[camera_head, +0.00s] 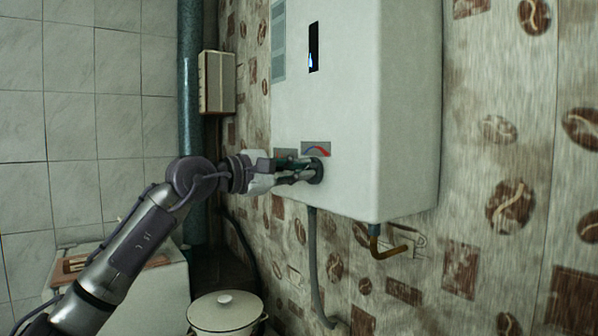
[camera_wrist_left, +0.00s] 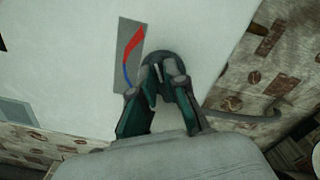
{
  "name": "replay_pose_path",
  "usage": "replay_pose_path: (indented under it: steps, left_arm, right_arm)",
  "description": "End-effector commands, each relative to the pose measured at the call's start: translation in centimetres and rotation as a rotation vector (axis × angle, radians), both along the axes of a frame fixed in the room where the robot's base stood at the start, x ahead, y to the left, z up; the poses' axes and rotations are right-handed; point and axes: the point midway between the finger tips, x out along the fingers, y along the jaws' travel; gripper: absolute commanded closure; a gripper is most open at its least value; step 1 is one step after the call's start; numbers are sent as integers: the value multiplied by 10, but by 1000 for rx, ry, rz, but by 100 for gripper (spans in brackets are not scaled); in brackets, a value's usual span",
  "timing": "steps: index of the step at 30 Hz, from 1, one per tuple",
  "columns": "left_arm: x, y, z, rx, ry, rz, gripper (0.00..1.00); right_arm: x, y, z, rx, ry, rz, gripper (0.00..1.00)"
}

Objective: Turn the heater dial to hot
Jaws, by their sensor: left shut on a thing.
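The white water heater (camera_head: 375,110) hangs on the patterned wall. Its dark round dial (camera_head: 317,171) is low on the front face, below a small grey label (camera_head: 316,149) with a red and blue arc. My left gripper (camera_head: 306,173) reaches in from the left and is shut on the dial. In the left wrist view the gripper (camera_wrist_left: 160,82) has its two fingers around the dial (camera_wrist_left: 172,60), hiding part of it. The label (camera_wrist_left: 130,55) shows beside the dial there, red at its upper end and blue at its lower end. My right gripper is not in view.
A blue flame shows in the heater's window (camera_head: 313,47). A grey hose (camera_head: 313,260) and a brass pipe (camera_head: 388,246) hang below the heater. A lidded white pot (camera_head: 225,313) stands low in front. A small box (camera_head: 217,82) is on the wall behind.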

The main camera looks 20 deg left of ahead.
Motion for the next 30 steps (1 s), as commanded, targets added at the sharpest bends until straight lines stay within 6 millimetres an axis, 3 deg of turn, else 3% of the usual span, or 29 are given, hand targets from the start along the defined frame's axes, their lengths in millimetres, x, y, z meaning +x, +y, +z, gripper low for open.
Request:
replay_pose_path:
  steps: [19,20,24,30]
  left_arm:
    - [0,0,0,39,-30,0,100]
    - [0,0,0,39,-30,0,83]
    - [0,0,0,38,-30,0,62]
    - [0,0,0,37,-29,0,62]
  right_arm:
    - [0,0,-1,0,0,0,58]
    - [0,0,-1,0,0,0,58]
    - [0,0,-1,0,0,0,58]
    - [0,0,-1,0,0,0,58]
